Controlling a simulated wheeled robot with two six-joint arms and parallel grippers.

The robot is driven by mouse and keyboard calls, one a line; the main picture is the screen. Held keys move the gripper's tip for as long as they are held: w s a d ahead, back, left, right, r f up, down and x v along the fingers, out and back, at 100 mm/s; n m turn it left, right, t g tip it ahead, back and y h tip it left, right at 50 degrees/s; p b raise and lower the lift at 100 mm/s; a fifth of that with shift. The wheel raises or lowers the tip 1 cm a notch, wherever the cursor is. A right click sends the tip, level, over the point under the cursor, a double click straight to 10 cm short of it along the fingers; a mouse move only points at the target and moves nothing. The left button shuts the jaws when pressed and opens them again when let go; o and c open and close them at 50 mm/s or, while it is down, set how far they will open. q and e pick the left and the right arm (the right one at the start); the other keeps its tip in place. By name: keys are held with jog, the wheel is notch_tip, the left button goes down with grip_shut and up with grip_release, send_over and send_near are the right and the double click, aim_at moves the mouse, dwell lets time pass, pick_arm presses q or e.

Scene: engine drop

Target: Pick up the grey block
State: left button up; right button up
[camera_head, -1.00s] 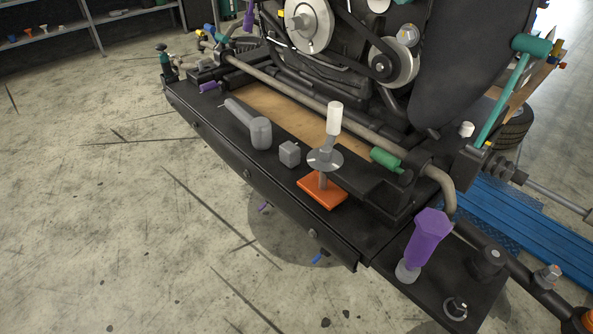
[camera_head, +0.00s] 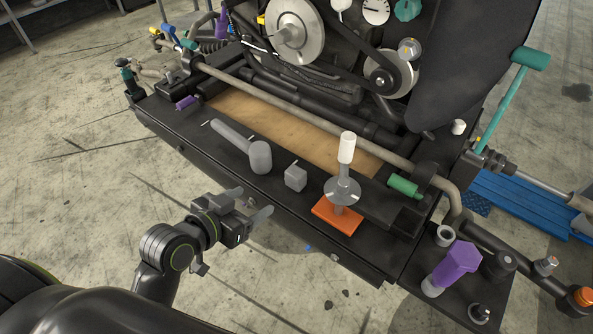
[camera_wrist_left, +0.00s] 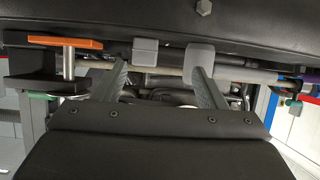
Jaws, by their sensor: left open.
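The grey block (camera_head: 295,177) is a small cube on the black ledge, between the grey mallet (camera_head: 260,157) and the orange plate (camera_head: 337,217). My left gripper (camera_head: 252,204) is open and empty, in front of the ledge and to the left of the block, apart from it. In the left wrist view the block (camera_wrist_left: 145,50) shows beyond and between the two open fingers (camera_wrist_left: 160,72), nearer the left one. The mallet head (camera_wrist_left: 201,56) shows behind the right finger there. My right gripper is not in view.
A grey post with a disc and white top (camera_head: 346,150) stands on the orange plate. A green-handled part (camera_head: 404,186) and a purple hex-headed part (camera_head: 455,264) lie farther right. An engine with pulleys (camera_head: 300,32) rises behind a long pipe. Open floor lies in front.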

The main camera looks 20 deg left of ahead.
pick_arm(q)
notch_tip(320, 180, up, 4)
jog(key=f, duration=0.1)
jog(key=b, duration=0.4)
send_near(289, 175)
jog(key=w+f, duration=0.1)
jog(key=shift+m+t+h, duration=0.3)
jog(key=shift+m, duration=0.1)
jog(key=p+x, duration=0.1)
jog(key=x, duration=0.5)
jog(key=shift+w+f, duration=0.15)
jog(key=shift+w, duration=0.15)
jog(key=shift+w+d+f+p, duration=0.25)
jog(key=shift+w+d+p, duration=0.1)
jog(key=shift+w, duration=0.2)
jog(key=x, duration=0.2)
jog(key=p+x, duration=0.1)
jog(key=shift+w+d+f, duration=0.2)
jog(key=shift+d+f, duration=0.1)
jog(key=shift+d, duration=0.15)
jog(key=shift+w+f, duration=0.2)
jog(key=shift+w, duration=0.15)
jog(key=c, duration=1.1)
